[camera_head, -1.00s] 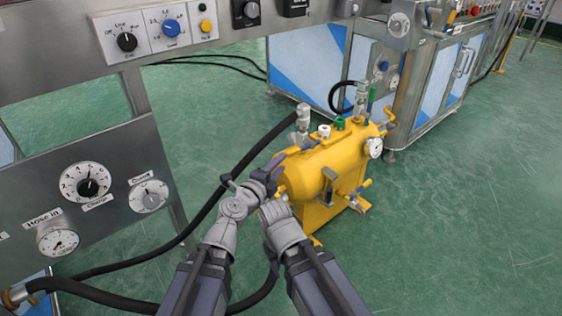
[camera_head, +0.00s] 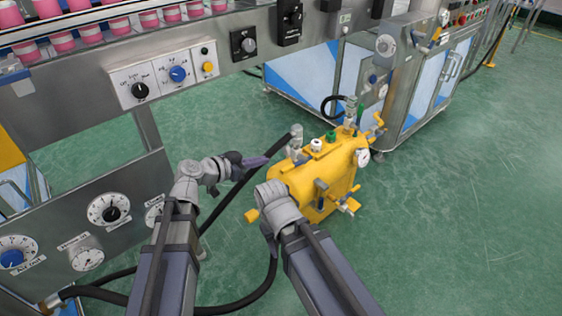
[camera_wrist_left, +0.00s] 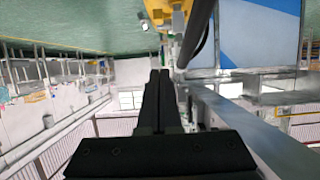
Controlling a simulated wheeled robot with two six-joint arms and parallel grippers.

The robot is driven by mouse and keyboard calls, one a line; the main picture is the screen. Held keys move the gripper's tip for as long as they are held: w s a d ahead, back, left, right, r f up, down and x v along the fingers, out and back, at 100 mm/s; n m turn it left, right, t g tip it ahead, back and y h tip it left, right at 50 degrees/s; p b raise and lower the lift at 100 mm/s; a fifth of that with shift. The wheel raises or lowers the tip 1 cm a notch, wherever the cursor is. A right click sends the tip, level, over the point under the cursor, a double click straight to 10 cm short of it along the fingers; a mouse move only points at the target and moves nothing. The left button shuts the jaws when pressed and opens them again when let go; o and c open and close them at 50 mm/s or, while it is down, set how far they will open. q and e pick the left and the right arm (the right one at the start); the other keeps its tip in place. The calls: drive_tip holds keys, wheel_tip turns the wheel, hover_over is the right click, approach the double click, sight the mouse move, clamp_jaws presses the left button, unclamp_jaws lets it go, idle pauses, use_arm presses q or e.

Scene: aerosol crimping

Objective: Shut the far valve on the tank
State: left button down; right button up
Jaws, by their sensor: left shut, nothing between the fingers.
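The yellow tank (camera_head: 305,187) stands on the green floor ahead of my arms. Its far hose fitting (camera_head: 350,112) has a small green lever beside it. The near fitting (camera_head: 296,137) has a blue part at its base. A green knob (camera_head: 331,136) and a white knob (camera_head: 316,145) sit on top. My left gripper (camera_head: 262,160) is shut and empty, left of the tank and apart from it. Its closed fingers (camera_wrist_left: 160,78) show in the left wrist view, with part of the tank (camera_wrist_left: 168,14) beyond. My right wrist covers the tank's near side; its fingers are hidden.
A steel machine with a dial panel (camera_head: 165,78) runs along the left and back, with pink cans on a conveyor (camera_head: 100,25). A blue-and-white cabinet (camera_head: 305,75) stands behind the tank. Black hoses (camera_head: 240,185) trail to the tank. The floor at right is clear.

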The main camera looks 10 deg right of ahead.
use_arm(q)
drive_tip(key=b, duration=0.4)
hover_over(282, 172)
drive_tip(key=f, duration=0.4)
drive_tip(key=shift+w+d, duration=0.25)
drive_tip(key=shift+w, duration=0.1)
wheel_tip(282, 172, down, 2)
drive_tip(key=shift+s+a+b, duration=0.1)
drive_tip(key=shift+s+b, duration=0.05)
drive_tip(key=shift+b, duration=0.8)
drive_tip(key=shift+s+a+f+b, duration=0.1)
drive_tip(key=shift+f+b, duration=0.65)
wheel_tip(282, 172, down, 2)
drive_tip(key=shift+s+a+f+b, duration=0.1)
drive_tip(key=shift+a+f+b, duration=0.1)
drive_tip(key=shift+b, duration=1)
drive_tip(key=shift+s, duration=0.2)
